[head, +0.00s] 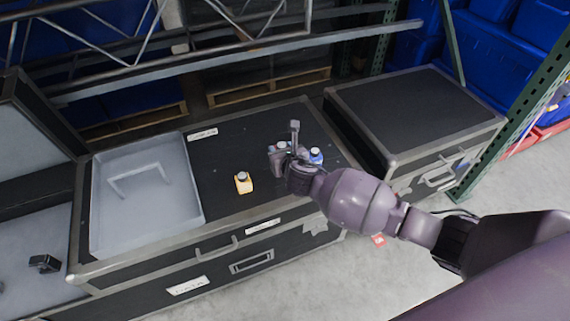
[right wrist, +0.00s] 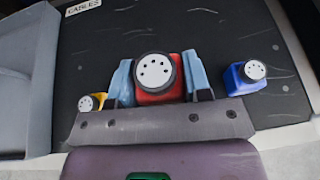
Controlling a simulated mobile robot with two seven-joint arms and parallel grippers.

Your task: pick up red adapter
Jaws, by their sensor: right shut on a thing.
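The red adapter (right wrist: 160,92) has a white round face with dark holes and sits between the two fingers of my right gripper (right wrist: 160,85) in the right wrist view. The gripper is shut on it, low over the black case top. In the head view my right gripper (head: 281,155) hides the red adapter. My left gripper is not in view.
A yellow adapter (head: 243,183) stands left of my right gripper, and a blue adapter (head: 316,156) stands close on its right. A grey tray (head: 197,190) fills the left of the black case (head: 225,150). Another closed case (head: 415,110) stands to the right.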

